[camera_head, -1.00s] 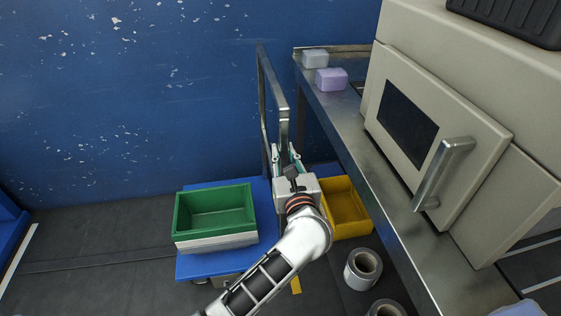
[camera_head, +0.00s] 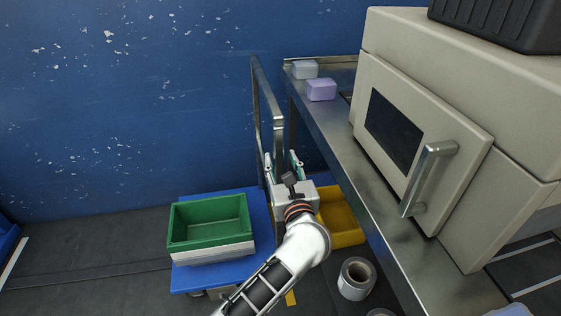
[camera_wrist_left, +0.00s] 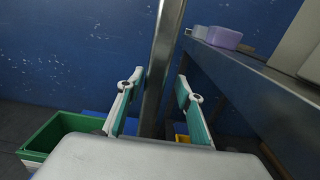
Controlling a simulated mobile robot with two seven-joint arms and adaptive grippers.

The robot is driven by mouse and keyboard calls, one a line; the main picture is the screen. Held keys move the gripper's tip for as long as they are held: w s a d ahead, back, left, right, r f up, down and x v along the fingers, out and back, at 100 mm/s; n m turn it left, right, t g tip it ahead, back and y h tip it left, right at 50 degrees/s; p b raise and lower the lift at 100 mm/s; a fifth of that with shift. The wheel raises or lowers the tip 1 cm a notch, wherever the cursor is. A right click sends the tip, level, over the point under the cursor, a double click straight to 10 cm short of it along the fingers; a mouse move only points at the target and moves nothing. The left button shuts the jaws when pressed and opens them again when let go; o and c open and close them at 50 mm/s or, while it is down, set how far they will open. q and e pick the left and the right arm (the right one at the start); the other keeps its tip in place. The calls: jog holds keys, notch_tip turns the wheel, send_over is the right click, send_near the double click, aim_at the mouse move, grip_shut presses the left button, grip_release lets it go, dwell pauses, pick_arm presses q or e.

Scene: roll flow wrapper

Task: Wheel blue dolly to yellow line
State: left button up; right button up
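The blue dolly (camera_head: 262,217) stands on the dark floor against the blue wall, with a green crate on a pale one on its deck. Its upright metal handle (camera_head: 264,95) rises at the deck's right end. My left gripper (camera_head: 283,158) is at the handle's near post. In the left wrist view, the open fingers (camera_wrist_left: 160,76) stand either side of the metal post (camera_wrist_left: 163,50), with visible gaps. A short piece of yellow line (camera_head: 291,298) shows on the floor beside my left arm; my arm may hide more of it. My right gripper is out of view.
A metal table (camera_head: 340,150) with a beige machine (camera_head: 440,130) stands close on the right. A yellow crate (camera_head: 343,235) and a film roll (camera_head: 356,278) sit below its edge. The floor left of the dolly (camera_head: 90,270) is clear.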

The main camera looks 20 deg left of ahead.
aim_at(282, 132)
pick_arm(q)
jog(key=shift+a+r, duration=0.1)
jog(key=shift+r, duration=4.9)
jog(key=shift+s, duration=0.1)
